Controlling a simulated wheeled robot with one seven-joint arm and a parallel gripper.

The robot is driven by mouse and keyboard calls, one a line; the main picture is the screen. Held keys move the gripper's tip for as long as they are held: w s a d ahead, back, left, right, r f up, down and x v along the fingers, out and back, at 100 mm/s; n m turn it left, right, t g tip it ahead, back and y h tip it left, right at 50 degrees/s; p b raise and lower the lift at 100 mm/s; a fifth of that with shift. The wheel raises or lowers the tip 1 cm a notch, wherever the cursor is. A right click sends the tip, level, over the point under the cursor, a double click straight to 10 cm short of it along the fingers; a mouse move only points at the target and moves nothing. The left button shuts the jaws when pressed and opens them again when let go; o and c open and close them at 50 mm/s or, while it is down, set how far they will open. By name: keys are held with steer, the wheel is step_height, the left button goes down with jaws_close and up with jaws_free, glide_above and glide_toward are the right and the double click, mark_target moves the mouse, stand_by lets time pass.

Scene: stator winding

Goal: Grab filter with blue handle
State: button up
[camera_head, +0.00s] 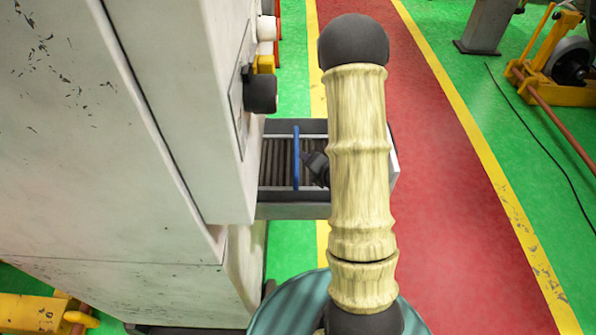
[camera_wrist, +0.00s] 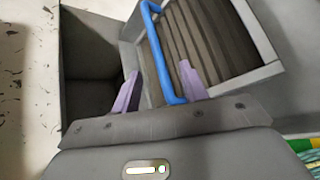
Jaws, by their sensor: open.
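The filter (camera_wrist: 208,42) is a grey ribbed block in a pale frame, with a blue bar handle (camera_wrist: 159,52) across it. In the head view the filter (camera_head: 277,162) sits in a grey housing at the side of the white machine, and its blue handle (camera_head: 296,158) stands out as a thin line. My gripper (camera_wrist: 160,88) has two purple fingers spread apart, with the lower part of the blue handle showing between them. I cannot tell whether a finger touches the handle. In the head view my arm hides the right part of the housing and most of the gripper.
The white machine cabinet (camera_head: 90,130) fills the left side, with a dark knob (camera_head: 261,94) above the housing. A dark empty recess (camera_wrist: 92,65) lies left of the filter. The red walkway (camera_head: 450,230) to the right is clear. Yellow equipment (camera_head: 560,60) stands at the far right.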

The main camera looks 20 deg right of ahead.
mark_target(297, 152)
steer(key=shift+b+x, duration=0.55)
steer(key=shift+x, duration=2.2)
steer(key=shift+a, duration=0.1)
steer(key=shift+r+x, duration=0.2)
steer(key=shift+x, duration=2.45)
steer(key=shift+w, duration=0.1)
steer(key=shift+a, duration=0.1)
jaws_close()
